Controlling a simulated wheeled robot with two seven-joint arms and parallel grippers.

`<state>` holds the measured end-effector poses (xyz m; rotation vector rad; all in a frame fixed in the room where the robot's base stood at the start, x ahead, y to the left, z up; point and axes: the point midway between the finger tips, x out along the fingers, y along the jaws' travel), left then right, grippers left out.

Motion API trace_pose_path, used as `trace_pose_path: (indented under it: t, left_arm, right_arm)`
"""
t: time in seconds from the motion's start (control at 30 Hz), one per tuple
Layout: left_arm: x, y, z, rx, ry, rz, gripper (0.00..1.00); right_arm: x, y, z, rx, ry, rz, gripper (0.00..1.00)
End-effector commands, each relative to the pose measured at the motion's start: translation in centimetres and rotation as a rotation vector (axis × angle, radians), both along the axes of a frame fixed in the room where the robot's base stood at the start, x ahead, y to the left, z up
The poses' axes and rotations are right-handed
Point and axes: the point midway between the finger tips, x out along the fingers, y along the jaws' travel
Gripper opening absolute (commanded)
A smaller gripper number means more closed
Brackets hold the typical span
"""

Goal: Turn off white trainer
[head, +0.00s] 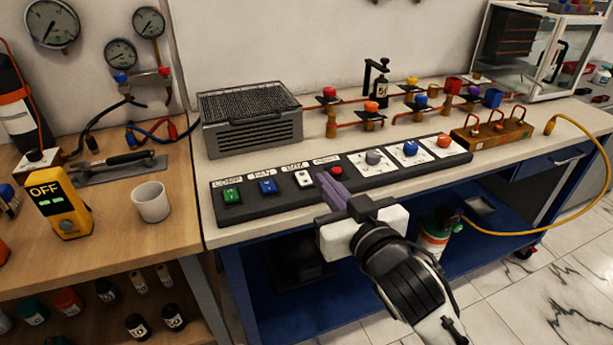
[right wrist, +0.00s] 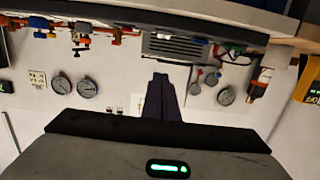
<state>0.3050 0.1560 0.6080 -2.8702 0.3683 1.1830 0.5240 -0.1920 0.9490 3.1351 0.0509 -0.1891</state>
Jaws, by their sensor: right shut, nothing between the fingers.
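A long dark control panel (head: 265,206) lies along the front of the light bench. On it stand a green switch (head: 231,195), a blue switch (head: 268,187) and a white switch (head: 304,179), each with a small label behind it. A red button (head: 337,171) is to the right of the white switch. My right gripper (head: 323,181) is shut and empty, its dark fingers pointing at the panel just right of the white switch. I cannot tell whether the tips touch the panel. Its shut fingers also show in the right wrist view (right wrist: 160,80). My left gripper is out of view.
Three knobs, grey (head: 373,158), blue (head: 410,149) and orange (head: 443,141), sit farther right on the panel. Behind it are a grey grille box (head: 251,133) and copper pipes with valves. A yellow meter (head: 62,205) reading OFF and a white cup (head: 151,202) stand left.

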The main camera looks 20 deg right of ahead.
Motion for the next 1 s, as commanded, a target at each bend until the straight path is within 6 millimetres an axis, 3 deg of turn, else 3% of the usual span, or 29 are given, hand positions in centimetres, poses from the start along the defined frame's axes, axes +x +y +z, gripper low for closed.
trace_pose_path:
  t: [0.3, 0.47, 0.8, 0.87, 1.0]
  left_arm:
    - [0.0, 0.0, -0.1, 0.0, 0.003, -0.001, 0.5]
    - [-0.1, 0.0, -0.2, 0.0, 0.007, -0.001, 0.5]
    - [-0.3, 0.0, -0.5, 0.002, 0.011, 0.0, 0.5]
    - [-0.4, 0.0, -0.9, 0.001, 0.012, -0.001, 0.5]
    - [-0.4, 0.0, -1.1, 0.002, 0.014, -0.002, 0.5]
  right_arm:
    - [0.7, 0.1, -0.1, -0.002, 0.0, 0.001, 0.0]
    - [3.2, 0.1, -0.4, -0.004, 0.0, 0.001, 0.0]
    - [10.3, 0.4, -1.3, -0.003, 0.001, 0.001, 0.0]
    - [10.1, 0.4, -3.0, -0.003, 0.007, 0.001, 0.0]
    - [10.3, 0.4, -4.5, -0.003, 0.004, 0.001, 0.0]
